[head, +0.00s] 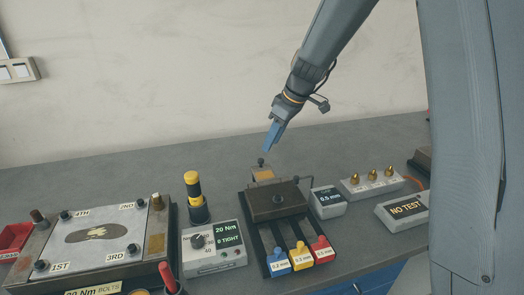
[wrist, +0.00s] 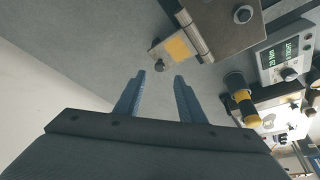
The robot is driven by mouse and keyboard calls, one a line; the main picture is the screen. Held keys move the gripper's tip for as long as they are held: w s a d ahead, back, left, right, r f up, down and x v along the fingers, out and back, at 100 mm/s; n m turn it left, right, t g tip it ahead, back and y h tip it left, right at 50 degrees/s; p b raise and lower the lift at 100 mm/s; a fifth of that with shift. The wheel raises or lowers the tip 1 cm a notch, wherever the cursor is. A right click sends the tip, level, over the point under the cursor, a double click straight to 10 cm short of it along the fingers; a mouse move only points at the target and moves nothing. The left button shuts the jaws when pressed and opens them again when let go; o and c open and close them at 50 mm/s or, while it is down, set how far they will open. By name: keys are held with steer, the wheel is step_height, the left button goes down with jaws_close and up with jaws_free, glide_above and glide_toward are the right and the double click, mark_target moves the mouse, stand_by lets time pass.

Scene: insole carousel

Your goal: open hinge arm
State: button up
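The piece that looks like the hinge arm is a small grey plate (head: 263,174) with an orange-yellow patch and a dark round knob (head: 261,162). It joins the back of a dark brown block (head: 277,201) on a black base. In the wrist view the plate (wrist: 178,48), its knob (wrist: 160,65) and a hinge barrel (wrist: 194,36) all show. My gripper (head: 270,147) hangs above and behind the knob, apart from it. In the wrist view its two blue fingers (wrist: 160,76) are spread and empty, with the knob just beyond the gap between their tips.
Blue, yellow and red tabs (head: 300,256) stick out in front of the block. A torque box (head: 213,247) and a yellow-black driver (head: 195,197) stand left of it; a 0.5 mm box (head: 328,202) and a brass-tipped block (head: 371,184) stand right. The bench behind is clear.

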mark_target(261, 159)
steer(key=x, duration=0.2)
steer(key=p+x, duration=0.1)
steer(key=x, duration=0.3)
steer(key=shift+w+a+r+p, duration=0.1)
steer(key=shift+w+a+p, duration=0.05)
steer(key=shift+a+p, duration=0.25)
steer(key=shift+x, duration=0.9)
steer(key=shift+d, duration=0.15)
jaws_close()
